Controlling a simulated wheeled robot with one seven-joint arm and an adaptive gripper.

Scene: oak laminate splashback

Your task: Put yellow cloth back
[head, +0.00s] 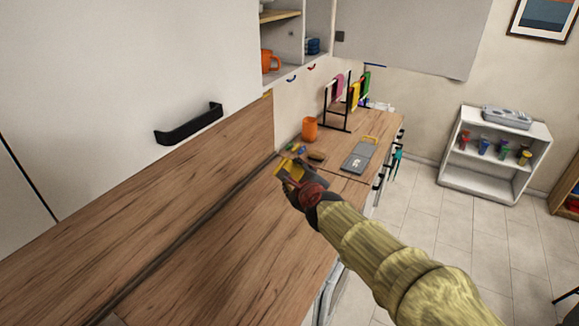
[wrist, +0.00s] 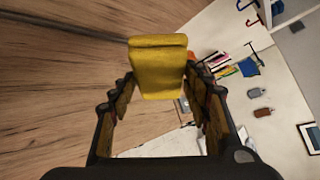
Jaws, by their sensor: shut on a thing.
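A yellow cloth (wrist: 158,62) is between the fingers of my gripper (wrist: 159,78) in the wrist view, and the gripper is shut on it. In the head view the cloth (head: 287,172) shows at the tip of my gripper (head: 296,181), over the wooden counter. I cannot tell how far above the counter it is. A dark rack (head: 334,120) stands farther along the counter, with pink, yellow and green cloths hanging on it. The rack's cloths also show small in the wrist view (wrist: 222,66).
An orange cup (head: 309,129) stands before the rack. Small items lie beyond my gripper, and a grey board (head: 358,157) lies to the right. A cabinet with a black handle (head: 190,124) hangs at left. A white shelf (head: 492,158) stands on the floor. The near counter is clear.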

